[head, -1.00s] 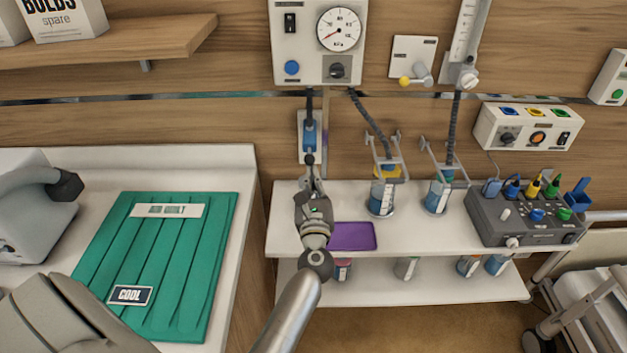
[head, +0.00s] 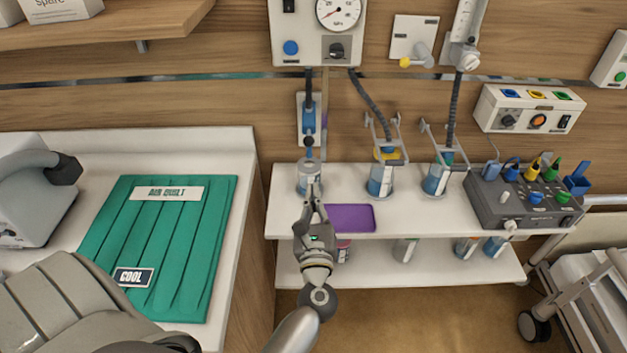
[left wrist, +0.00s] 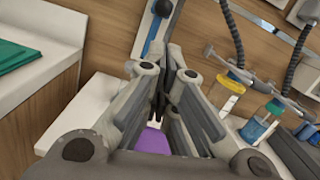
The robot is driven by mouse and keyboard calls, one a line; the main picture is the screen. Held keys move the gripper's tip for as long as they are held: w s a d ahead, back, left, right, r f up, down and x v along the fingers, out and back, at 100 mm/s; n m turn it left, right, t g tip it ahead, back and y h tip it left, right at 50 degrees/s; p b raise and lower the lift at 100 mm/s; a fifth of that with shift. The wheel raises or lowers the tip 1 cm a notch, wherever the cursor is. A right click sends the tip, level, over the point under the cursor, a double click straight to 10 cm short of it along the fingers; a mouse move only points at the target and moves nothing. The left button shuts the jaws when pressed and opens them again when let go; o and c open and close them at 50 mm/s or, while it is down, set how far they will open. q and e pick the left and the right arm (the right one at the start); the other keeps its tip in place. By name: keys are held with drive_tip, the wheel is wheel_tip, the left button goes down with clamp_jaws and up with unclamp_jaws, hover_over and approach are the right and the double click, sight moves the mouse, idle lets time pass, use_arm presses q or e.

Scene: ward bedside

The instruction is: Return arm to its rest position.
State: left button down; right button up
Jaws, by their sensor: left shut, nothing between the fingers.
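My left gripper (head: 313,205) is in front of the white shelf unit, at the left part of its upper shelf (head: 410,218). Its fingers are shut with nothing between them, and they also show in the left wrist view (left wrist: 170,95). A clear jar (head: 309,177) stands on the shelf just beyond the fingertips in the head view. A purple tray (head: 350,218) lies right of the gripper on the shelf, and part of it shows below the fingers in the left wrist view (left wrist: 153,142). My right gripper is not in view.
Two blue-filled jars (head: 381,180) (head: 435,181) with hoses stand right of the tray. A grey control box (head: 522,204) is at the shelf's right end. A green quilt (head: 160,245) lies on the left counter. A wheeled frame (head: 580,295) stands at the lower right.

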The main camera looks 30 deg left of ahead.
use_arm(q)
drive_tip(key=shift+s+d, duration=0.35)
drive_tip(key=shift+s, duration=0.15)
drive_tip(key=s+d+f+m+g+h, duration=0.15)
drive_tip(key=d+f+m+h, duration=0.25)
drive_tip(key=f+m, duration=0.6)
drive_tip(key=s+d+f+m+g+h, duration=0.1)
drive_tip(key=s+d+f+m+h, duration=0.25)
drive_tip(key=f+m, duration=0.7)
drive_tip(key=s+d+f+m+g+h, duration=0.15)
drive_tip(key=d+f+m+h, duration=0.4)
drive_tip(key=f, duration=0.75)
drive_tip(key=s+a+f+m+g, duration=0.2)
drive_tip(key=s+f+m+g, duration=0.3)
drive_tip(key=s+f+m, duration=0.75)
drive_tip(key=s+a+f+m+g+y, duration=0.1)
drive_tip(key=s+a+f+m+g, duration=0.2)
drive_tip(key=s, duration=0.8)
drive_tip(key=s+a+f+m+g+y, duration=0.1)
drive_tip(key=s+a+f+m+g, duration=0.2)
drive_tip(key=s, duration=0.7)
wheel_tip(320, 180, down, 4)
drive_tip(key=shift+s+a+r+m+b, duration=0.15)
drive_tip(key=shift+s+a+m+b, duration=0.25)
drive_tip(key=shift+a+m, duration=0.65)
